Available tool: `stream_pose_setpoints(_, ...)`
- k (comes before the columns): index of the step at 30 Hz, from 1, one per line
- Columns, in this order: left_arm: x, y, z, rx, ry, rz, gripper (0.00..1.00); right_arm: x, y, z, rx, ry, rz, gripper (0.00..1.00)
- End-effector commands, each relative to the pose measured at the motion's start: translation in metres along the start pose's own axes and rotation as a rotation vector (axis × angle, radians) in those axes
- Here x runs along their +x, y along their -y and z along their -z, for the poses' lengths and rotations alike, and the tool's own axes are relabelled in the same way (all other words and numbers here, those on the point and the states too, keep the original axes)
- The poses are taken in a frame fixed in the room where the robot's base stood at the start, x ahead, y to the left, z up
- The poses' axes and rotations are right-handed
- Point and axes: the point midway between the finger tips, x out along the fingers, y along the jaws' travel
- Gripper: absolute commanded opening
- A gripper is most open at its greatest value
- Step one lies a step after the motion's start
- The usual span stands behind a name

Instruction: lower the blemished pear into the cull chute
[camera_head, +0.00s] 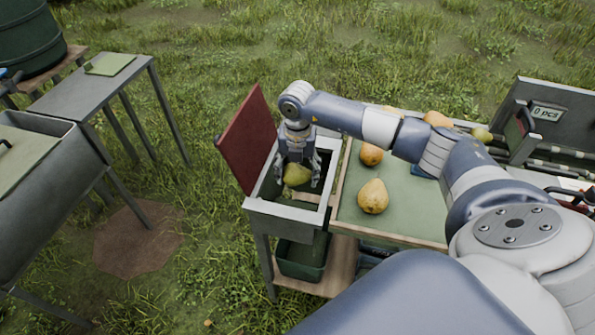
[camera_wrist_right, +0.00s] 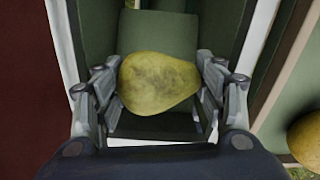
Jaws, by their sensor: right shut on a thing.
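The blemished pear (camera_head: 296,175) is yellow-green with dark patches. It also shows in the right wrist view (camera_wrist_right: 158,78), lying crosswise between the fingers. My right gripper (camera_head: 298,174) is shut on it, with a finger at each end. The gripper points down into the open mouth of the cull chute (camera_head: 283,222), a grey box with a pale rim and dark green inside. The chute's red lid (camera_head: 246,141) stands open on the left. How far the pear is from the chute's inner walls is hard to tell. My left gripper is not in view.
A green-topped tray (camera_head: 413,215) with several pears, including one near its front left (camera_head: 373,197), stands right of the chute. A green bin (camera_head: 301,258) sits on a shelf below. A grey table (camera_head: 95,95) is at left, with grass between.

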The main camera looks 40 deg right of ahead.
Motion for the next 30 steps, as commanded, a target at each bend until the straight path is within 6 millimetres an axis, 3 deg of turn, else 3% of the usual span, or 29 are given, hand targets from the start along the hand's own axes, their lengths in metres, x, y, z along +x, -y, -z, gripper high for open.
stream_pose_setpoints(8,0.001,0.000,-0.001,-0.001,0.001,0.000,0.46,0.002,0.000,0.000,0.000,0.000,0.000,0.36)
stream_pose_setpoints(9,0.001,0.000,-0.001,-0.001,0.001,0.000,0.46,0.002,0.000,0.000,0.000,0.000,0.000,0.67)
stream_pose_setpoints(12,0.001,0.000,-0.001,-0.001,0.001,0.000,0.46,0.002,0.000,0.000,0.000,0.000,0.000,0.88)
stream_pose_setpoints(24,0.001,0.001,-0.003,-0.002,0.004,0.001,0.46,0.001,0.000,0.000,0.000,0.000,0.000,0.88)
stream_pose_setpoints(30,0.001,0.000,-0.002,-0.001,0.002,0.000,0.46,-0.024,0.000,-0.001,-0.001,0.004,-0.002,0.88)
